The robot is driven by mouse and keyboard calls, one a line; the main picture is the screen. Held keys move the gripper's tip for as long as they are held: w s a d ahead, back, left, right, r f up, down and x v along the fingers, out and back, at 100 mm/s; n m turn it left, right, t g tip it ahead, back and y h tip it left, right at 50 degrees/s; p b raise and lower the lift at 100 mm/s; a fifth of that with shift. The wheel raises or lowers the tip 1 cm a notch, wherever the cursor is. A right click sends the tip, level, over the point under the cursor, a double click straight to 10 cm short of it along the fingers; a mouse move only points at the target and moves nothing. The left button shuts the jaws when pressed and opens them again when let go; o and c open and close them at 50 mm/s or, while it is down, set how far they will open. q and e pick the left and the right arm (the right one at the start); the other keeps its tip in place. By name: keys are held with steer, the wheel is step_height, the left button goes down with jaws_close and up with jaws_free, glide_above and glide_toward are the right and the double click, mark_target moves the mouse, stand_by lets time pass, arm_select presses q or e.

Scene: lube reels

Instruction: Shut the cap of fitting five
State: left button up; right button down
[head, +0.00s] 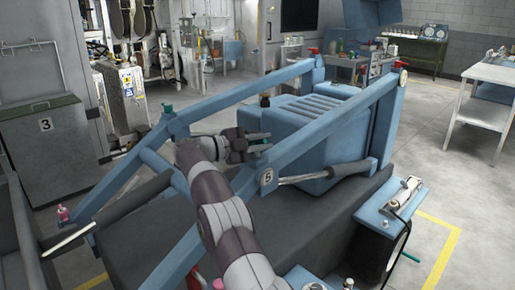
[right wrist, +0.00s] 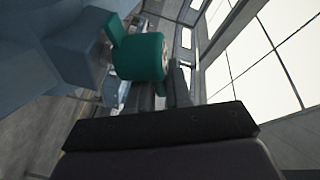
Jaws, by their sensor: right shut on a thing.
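The label 5 (head: 267,178) is on the round end of the blue loader arm. Just above it, a small teal cap (head: 267,141) shows at the fingertips of my right gripper (head: 258,145). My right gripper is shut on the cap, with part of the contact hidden. I cannot tell how far the cap is closed over the fitting. My left gripper is not in view.
Blue loader arms (head: 335,122) flank the ribbed blue housing (head: 318,112). Another teal cap (head: 168,109) is at the left arm's bend. Red caps (head: 314,51) are at the far ends, and a pink one (head: 64,214) at left.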

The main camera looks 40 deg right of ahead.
steer(key=shift+s+f+m+t+y+b, duration=0.3)
steer(key=shift+f+m+b, duration=0.25)
steer(key=shift+m+b, duration=0.3)
steer(key=shift+s+f+m+t+y+b, duration=0.2)
steer(key=shift+s+f+m+b, duration=0.25)
steer(key=shift+m+b, duration=0.4)
steer(key=shift+w, duration=0.1)
steer(key=c, duration=1.1)
jaws_free()
